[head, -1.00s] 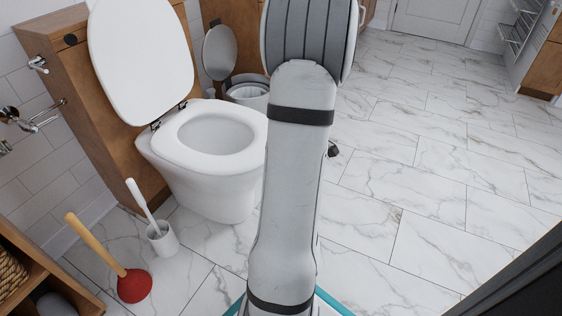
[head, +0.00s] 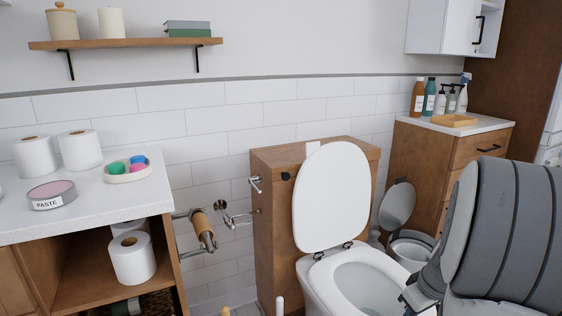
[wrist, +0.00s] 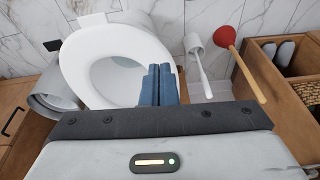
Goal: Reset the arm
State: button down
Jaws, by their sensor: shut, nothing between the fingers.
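My gripper (wrist: 158,84) shows in the wrist view with its two blue fingers together and nothing between them. In the head view my grey arm fills the right side, in front of the toilet (head: 345,285). The toilet lid (head: 333,198) is up. The gripper's fingertips cannot be made out in the head view.
The wrist view shows a toilet brush (wrist: 197,62) and a red plunger (wrist: 226,38) right of the fingers, and a bin (wrist: 52,88) at left. In the head view a counter (head: 110,205) stands left, a wooden cabinet (head: 440,165) behind my arm, and a shelf (head: 130,43) above.

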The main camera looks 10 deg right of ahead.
jog(key=s+a+r+p, duration=0.2)
jog(key=a+r+p, duration=0.6)
jog(key=r, duration=0.4)
jog(key=s+a+r+m+p, duration=0.1)
jog(key=s+a+r+p, duration=0.2)
jog(key=a+r+p, duration=0.5)
jog(key=s+a+r+m+p, duration=0.1)
jog(key=s+a+r+p, duration=0.1)
jog(key=a+r+p, duration=0.7)
notch_tip(320, 180, up, 8)
jog(key=shift+s+h+p, duration=0.2)
jog(key=shift+h+p, duration=0.2)
jog(key=shift+p, duration=0.45)
jog(key=shift+d, duration=0.1)
